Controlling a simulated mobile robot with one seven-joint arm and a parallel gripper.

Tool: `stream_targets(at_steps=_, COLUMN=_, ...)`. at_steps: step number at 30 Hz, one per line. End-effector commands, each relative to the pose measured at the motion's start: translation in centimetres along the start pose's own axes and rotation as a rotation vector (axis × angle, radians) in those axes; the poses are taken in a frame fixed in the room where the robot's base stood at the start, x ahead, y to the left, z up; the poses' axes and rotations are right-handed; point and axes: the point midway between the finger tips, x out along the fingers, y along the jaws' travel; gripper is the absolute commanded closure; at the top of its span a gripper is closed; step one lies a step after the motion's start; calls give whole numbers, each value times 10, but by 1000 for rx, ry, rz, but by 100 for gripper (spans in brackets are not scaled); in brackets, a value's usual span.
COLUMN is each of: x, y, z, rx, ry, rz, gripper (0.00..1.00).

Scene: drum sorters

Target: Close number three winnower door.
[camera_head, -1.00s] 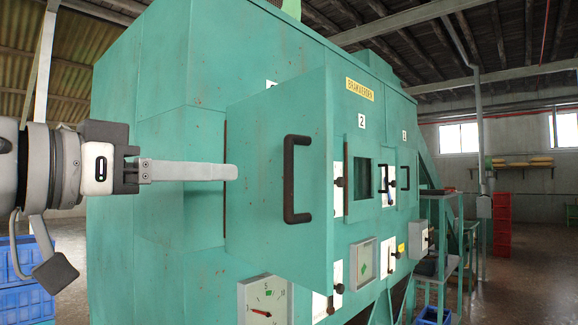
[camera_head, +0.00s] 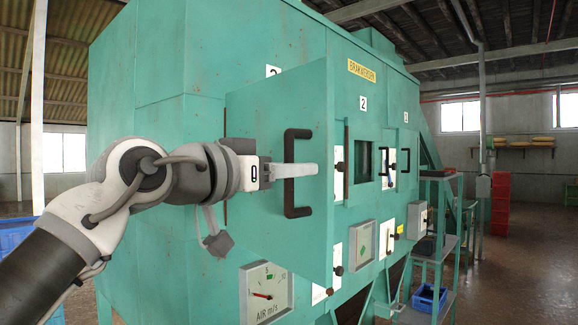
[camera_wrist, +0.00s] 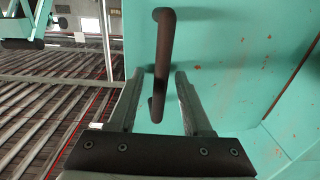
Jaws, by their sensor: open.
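The green winnower door (camera_head: 262,130) stands swung out from the machine. A number plate (camera_head: 273,70), partly hidden behind the door's top edge, seems to read 3. The door's black bar handle (camera_head: 289,200) is upright on its face. My gripper (camera_head: 316,169) reaches across the handle from the left in the head view. In the wrist view the handle (camera_wrist: 162,60) stands between the two parted fingers of my gripper (camera_wrist: 158,78), and the door face (camera_wrist: 225,60) fills the right side. The fingers are not closed on the bar; whether either touches it I cannot tell.
The number 2 door (camera_head: 363,150) with a dark window is to the right. A dial gauge (camera_head: 266,291) sits below the open door. A metal stand (camera_head: 440,215) with a blue bin (camera_head: 430,298) is at the right.

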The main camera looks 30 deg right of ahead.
Motion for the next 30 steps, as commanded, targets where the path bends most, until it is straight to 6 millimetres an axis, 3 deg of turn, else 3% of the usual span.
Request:
stream_targets(at_steps=5, x=0, y=0, z=0, rx=0, ry=0, rz=0, gripper=54)
stream_targets(at_steps=13, x=0, y=0, z=0, rx=0, ry=0, rz=0, gripper=100)
stream_targets(at_steps=30, x=0, y=0, z=0, rx=0, ry=0, rz=0, gripper=100)
